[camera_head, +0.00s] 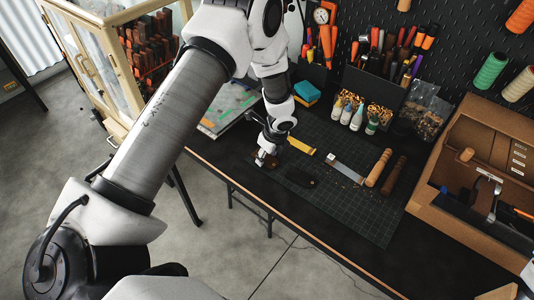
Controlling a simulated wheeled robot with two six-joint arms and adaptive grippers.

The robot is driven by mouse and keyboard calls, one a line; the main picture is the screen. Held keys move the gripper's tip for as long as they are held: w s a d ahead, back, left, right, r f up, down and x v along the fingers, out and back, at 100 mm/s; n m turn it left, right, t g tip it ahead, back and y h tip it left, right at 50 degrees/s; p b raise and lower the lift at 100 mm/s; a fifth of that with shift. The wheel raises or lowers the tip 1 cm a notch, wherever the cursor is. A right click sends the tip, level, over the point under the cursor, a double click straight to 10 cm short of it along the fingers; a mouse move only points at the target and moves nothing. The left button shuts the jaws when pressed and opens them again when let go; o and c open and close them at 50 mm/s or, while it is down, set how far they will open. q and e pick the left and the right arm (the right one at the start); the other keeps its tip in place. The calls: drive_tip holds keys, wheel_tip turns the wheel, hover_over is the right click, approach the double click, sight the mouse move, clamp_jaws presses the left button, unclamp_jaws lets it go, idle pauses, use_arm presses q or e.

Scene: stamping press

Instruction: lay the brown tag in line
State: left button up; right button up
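A very dark tag-shaped piece (300,177) lies flat just to the right of the gripper. My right gripper is not in view; only a bit of white arm shows at the lower right edge.
A yellow piece (301,146), a metal-bladed tool (345,168) and wooden handles (379,167) lie on the mat. Small bottles (346,115) stand behind. A brown wooden box (453,215) takes the right side. The bench's front edge runs close below the gripper.

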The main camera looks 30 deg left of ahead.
sight(267, 159)
use_arm(q)
drive_tip(key=shift+w+r+p, duration=0.15)
drive_tip(key=shift+w+p, duration=0.1)
drive_tip(key=shift+p, duration=0.05)
drive_tip(key=shift+w+r+p, duration=0.1)
drive_tip(key=shift+r+p, duration=0.2)
drive_tip(key=shift+s+r+p, duration=0.25)
drive_tip(key=shift+r+p, duration=0.5)
drive_tip(key=shift+r, duration=0.3)
drive_tip(key=shift+w+r+p, duration=0.15)
drive_tip(key=shift+r+p, duration=0.7)
drive_tip(key=shift+r, duration=0.1)
